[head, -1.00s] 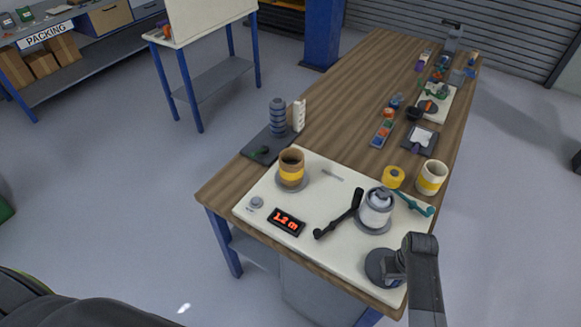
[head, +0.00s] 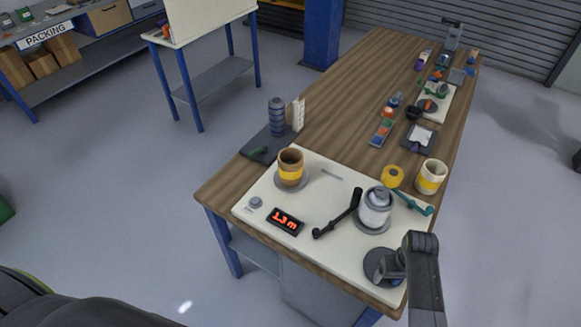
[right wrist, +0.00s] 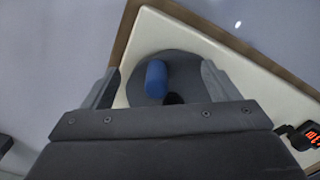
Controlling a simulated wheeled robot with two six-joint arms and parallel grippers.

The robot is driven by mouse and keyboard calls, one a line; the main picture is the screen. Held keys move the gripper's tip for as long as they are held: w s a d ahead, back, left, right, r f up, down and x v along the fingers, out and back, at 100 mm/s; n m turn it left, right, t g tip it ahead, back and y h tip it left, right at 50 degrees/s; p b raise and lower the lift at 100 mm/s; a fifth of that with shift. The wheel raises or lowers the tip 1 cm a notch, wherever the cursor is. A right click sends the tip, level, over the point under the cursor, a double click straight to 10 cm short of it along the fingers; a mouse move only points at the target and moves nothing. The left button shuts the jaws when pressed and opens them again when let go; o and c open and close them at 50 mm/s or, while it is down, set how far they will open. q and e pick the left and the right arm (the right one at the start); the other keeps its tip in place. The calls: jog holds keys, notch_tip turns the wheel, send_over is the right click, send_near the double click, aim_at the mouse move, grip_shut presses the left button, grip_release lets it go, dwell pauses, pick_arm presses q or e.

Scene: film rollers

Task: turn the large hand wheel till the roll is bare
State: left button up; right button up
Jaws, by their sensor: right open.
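The large hand wheel is a dark grey disc (head: 376,260) at the cream board's near right corner; it also shows in the right wrist view (right wrist: 190,65). Its blue handle (right wrist: 156,79) stands between the two fingers of my right gripper (right wrist: 161,70). The fingers are open, with visible gaps beside the handle. In the head view my right gripper (head: 390,268) is low over the wheel and partly hides it. A whitish-grey roll (head: 376,206) stands behind the wheel. My left gripper is not in view.
A red display (head: 286,221) on the cream board (head: 325,240) reads 1.3 m. A yellow ring (head: 393,176), a cream-yellow cup-like roll (head: 431,177) and a teal-handled tool (head: 414,203) are close behind.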

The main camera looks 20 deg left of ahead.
notch_tip(320, 180, up, 2)
jog(key=shift+r, duration=2.4)
